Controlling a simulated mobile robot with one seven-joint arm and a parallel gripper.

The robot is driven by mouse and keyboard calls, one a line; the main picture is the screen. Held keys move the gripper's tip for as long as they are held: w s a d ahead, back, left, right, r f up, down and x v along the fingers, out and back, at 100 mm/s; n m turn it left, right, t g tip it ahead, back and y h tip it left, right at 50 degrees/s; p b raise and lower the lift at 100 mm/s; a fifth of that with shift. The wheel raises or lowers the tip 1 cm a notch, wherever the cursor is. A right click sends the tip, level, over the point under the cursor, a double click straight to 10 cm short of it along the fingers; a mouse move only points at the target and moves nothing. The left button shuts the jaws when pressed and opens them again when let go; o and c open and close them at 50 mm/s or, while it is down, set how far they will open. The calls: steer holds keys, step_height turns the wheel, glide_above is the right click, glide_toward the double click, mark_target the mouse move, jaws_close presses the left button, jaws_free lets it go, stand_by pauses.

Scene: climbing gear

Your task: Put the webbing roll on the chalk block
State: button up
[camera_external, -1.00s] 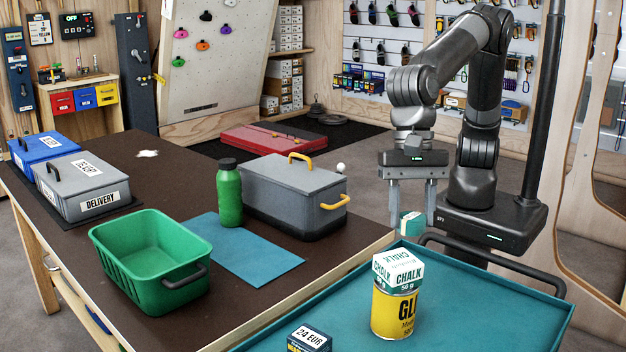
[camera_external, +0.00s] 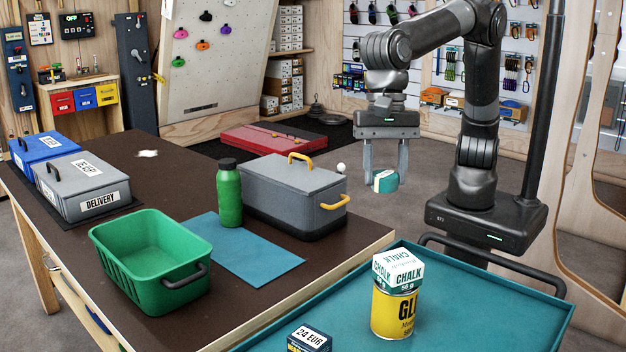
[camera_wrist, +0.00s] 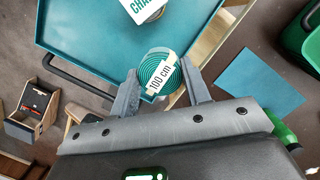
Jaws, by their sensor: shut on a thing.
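The webbing roll (camera_external: 385,181) is a teal coil with a white band. In the wrist view the roll (camera_wrist: 158,72) shows a "100 cm" label. My gripper (camera_external: 386,183) is shut on it and holds it in the air beyond the tray's far edge. The chalk block (camera_external: 398,270) is a white and green box marked "CHALK". It sits on top of a yellow tin (camera_external: 393,311) on the teal tray. Part of the chalk block (camera_wrist: 142,8) shows at the top of the wrist view.
The teal tray (camera_external: 480,300) has a raised rim and a dark handle. A small "24 EUR" box (camera_external: 310,340) stands at its front left. The brown table beside it holds a green basket (camera_external: 150,255), a green bottle (camera_external: 229,195) and a grey toolbox (camera_external: 292,195).

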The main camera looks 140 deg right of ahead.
glide_above(409, 254)
steer(key=f, duration=0.5)
steer(key=shift+s+d, duration=0.2)
steer(key=shift+s, duration=0.05)
steer(key=shift+f, duration=1.95)
steer(key=shift+f, duration=0.1)
steer(key=o, duration=1.1)
steer(key=shift+c, duration=0.2)
step_height(409, 254, up, 12)
steer(key=s+d, duration=0.1)
steer(key=shift+s+d, duration=0.4)
